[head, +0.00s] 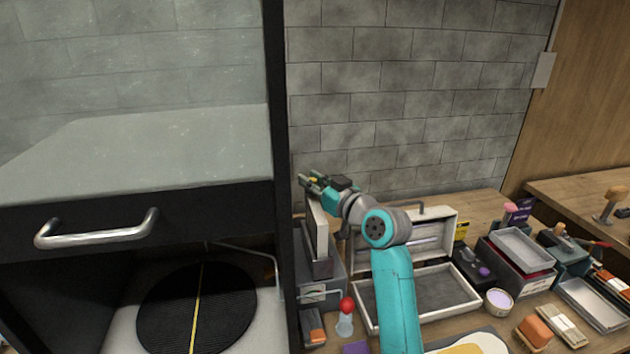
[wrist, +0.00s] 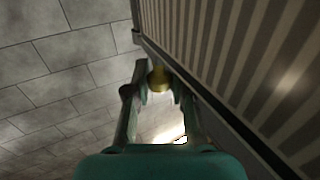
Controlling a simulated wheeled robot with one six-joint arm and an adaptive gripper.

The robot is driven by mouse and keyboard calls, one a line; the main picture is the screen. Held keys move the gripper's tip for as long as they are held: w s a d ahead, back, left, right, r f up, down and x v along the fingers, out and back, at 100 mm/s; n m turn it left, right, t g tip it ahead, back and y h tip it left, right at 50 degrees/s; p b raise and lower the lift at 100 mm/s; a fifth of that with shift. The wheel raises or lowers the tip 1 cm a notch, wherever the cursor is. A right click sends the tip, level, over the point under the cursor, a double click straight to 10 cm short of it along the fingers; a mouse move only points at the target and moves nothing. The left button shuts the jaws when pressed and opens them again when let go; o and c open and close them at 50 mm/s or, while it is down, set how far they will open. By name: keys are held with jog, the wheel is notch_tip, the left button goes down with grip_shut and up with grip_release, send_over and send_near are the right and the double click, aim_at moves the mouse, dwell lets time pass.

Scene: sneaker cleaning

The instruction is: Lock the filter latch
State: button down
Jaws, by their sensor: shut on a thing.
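My gripper (head: 311,181) is at the top of an upright pale filter panel (head: 317,232), close to the black frame post of the cabinet. In the wrist view its fingers (wrist: 158,88) are closed on a small yellow knob, which looks like the filter latch (wrist: 159,77). A bit of yellow also shows between the fingers in the head view. The filter's striped, pleated face (wrist: 235,60) fills the right of the wrist view, beside the knob. The latch's mounting and exact angle are hidden by the fingers.
The black-framed cabinet (head: 279,150) with a metal handle (head: 97,230) stands close left. A grey box (head: 322,291) sits below the filter. An open case (head: 440,290), a red-topped bottle (head: 345,318) and several trays crowd the bench. The brick wall (head: 420,80) is behind.

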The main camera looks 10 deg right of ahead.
jog(key=shift+a+m+h, duration=0.15)
jog(key=shift+m+h, duration=0.25)
jog(key=shift+h, duration=0.1)
jog(key=c, duration=1)
grip_release()
jog(key=v, duration=1.2)
jog(key=shift+a+f, duration=0.15)
jog(key=shift+f, duration=0.15)
